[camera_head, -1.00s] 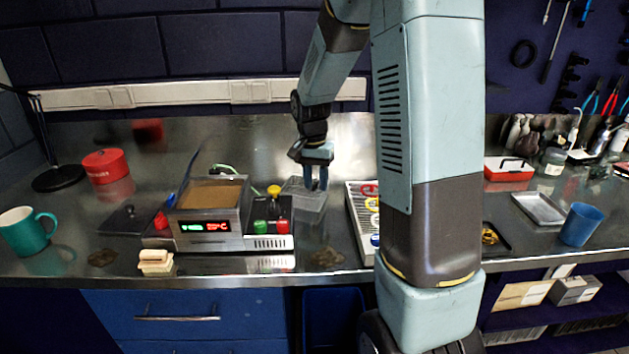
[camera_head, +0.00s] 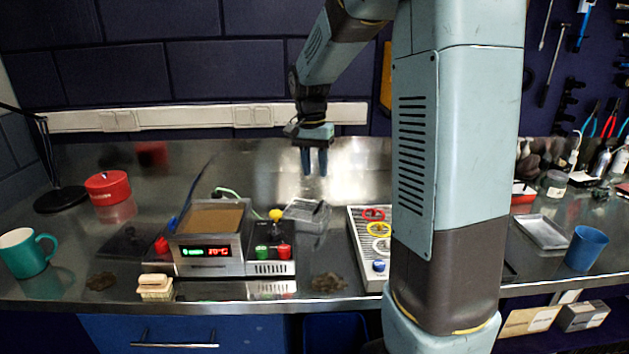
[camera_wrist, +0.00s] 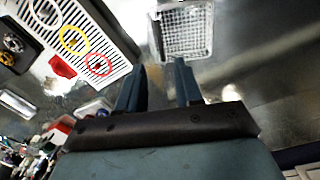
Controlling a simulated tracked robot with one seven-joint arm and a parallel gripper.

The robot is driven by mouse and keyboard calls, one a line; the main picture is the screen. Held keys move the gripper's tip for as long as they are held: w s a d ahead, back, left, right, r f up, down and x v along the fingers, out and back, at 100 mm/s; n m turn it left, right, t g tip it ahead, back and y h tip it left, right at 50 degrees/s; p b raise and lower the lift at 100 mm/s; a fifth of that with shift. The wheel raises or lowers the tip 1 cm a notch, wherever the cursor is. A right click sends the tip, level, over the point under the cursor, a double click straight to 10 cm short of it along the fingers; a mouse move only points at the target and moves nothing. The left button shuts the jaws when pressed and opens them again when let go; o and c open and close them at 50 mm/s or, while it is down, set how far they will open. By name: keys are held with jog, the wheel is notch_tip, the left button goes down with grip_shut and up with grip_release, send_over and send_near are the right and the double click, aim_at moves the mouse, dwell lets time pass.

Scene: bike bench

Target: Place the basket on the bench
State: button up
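The basket (camera_head: 305,213), a small clear-grey mesh box, sits on the steel bench (camera_head: 345,165) just right of the heated bath unit (camera_head: 208,235). In the wrist view the basket (camera_wrist: 185,32) shows as a pale grid beyond the fingertips. My gripper (camera_head: 315,172) is above and slightly behind the basket, apart from it, with its fingers pointing down. In the wrist view my gripper (camera_wrist: 161,64) has a gap between its two dark fingers and nothing in it.
A grey tray with coloured rings (camera_head: 372,250) lies right of the basket. A control box (camera_head: 270,255) with coloured knobs stands in front-left of it. A teal mug (camera_head: 25,252), red tin (camera_head: 107,188) and blue cup (camera_head: 586,248) stand farther off. Bare bench lies behind the basket.

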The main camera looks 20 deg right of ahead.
jog(key=s+a+r+n+t, duration=0.1)
jog(key=s+r+n+t, duration=0.2)
jog(key=s, duration=0.9)
jog(key=s+a+r+n+t, duration=0.2)
jog(key=s+r+n+t, duration=0.1)
jog(key=s, duration=1)
jog(key=shift+s+a+r+n+y, duration=0.3)
jog(key=shift+r+n, duration=0.25)
jog(key=shift+n, duration=0.55)
jog(key=shift+o, duration=0.7)
jog(key=shift+s, duration=0.1)
